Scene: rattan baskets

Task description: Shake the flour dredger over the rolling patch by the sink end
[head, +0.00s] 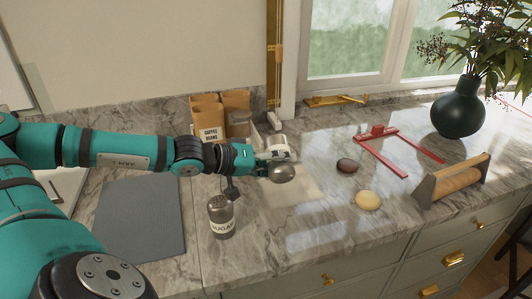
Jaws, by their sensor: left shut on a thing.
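My left gripper (262,164) reaches in from the left and is shut on the flour dredger (283,173). The dredger is tipped, with its rounded metal top low and toward me. A white, dark-marked part shows just behind it; the fingers partly hide where the two meet. The dredger is above the rolling patch (294,194), a pale rectangle on the marble counter. I cannot tell whether any flour is falling. A similar shaker labelled SUGAR (221,218) stands upright on the counter, in front of the left gripper. My right gripper is not in view.
A grey mat (140,217) lies at left. Brown paper bags (221,112) stand behind the gripper. Further right are a red frame (384,150), a wooden roller stand (453,180) and a vase (460,108).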

